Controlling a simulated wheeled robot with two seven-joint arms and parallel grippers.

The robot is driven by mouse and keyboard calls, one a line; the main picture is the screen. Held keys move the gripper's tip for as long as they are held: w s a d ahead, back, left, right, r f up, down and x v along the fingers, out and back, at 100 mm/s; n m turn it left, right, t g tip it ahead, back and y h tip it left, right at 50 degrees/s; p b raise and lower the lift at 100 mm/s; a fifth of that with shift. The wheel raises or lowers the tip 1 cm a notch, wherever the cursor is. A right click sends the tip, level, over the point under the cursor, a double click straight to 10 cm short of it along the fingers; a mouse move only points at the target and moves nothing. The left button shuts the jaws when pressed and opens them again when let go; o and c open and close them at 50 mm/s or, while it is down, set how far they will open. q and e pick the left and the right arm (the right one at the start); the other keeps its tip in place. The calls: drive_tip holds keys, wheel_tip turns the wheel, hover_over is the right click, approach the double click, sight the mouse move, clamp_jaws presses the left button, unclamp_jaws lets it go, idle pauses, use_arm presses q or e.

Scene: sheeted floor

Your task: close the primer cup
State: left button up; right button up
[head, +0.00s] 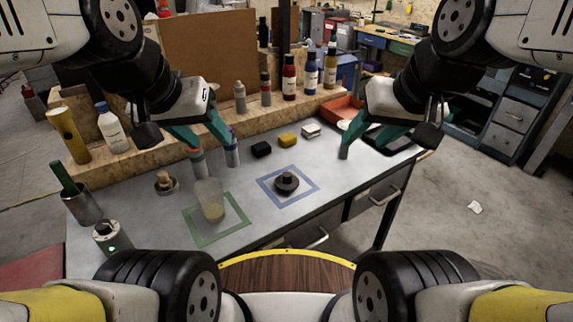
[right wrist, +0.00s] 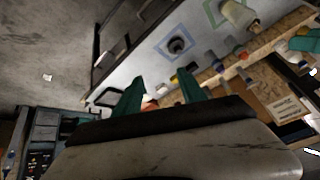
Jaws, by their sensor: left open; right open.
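The primer cup (head: 210,200), a translucent beige cup, stands upright inside a green square outline on the grey bench. Its top appears uncovered. A dark round lid with a knob (head: 287,183) lies inside a blue square outline, to the right of the cup and apart from it. In the right wrist view, the lid (right wrist: 178,46) and the cup (right wrist: 238,14) also show. My left gripper (head: 212,146) is open and empty above the bench, behind the cup. My right gripper (head: 362,149) is open and empty, right of and behind the lid; its teal fingers also show in the right wrist view (right wrist: 160,82).
A small knobbed piece (head: 165,182) and a grey holder with a green handle (head: 82,204) are at left. Black (head: 261,149) and yellow (head: 288,140) blocks lie behind the lid. Several bottles stand on the wooden ledge behind. The bench around the lid is clear.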

drive_tip(key=o, duration=0.4)
drive_tip(key=shift+w, duration=0.25)
drive_tip(key=shift+c, duration=0.2)
drive_tip(key=o, duration=0.5)
drive_tip(key=shift+n+g, duration=0.4)
drive_tip(key=shift+g, duration=0.4)
drive_tip(key=w, duration=0.1)
drive_tip(key=w+a, duration=0.1)
drive_tip(key=w, duration=0.1)
drive_tip(key=w+f, duration=0.1)
drive_tip(key=w, duration=0.1)
drive_tip(key=shift+w+a, duration=0.15)
drive_tip(key=shift+a, duration=0.05)
drive_tip(key=n+g+h, duration=0.2)
drive_tip(key=g, duration=0.3)
hover_over(288, 173)
wheel_tip(288, 173, down, 20)
drive_tip(key=shift+r, duration=0.25)
drive_tip(key=shift+f, duration=0.1)
drive_tip(key=shift+f, duration=1.3)
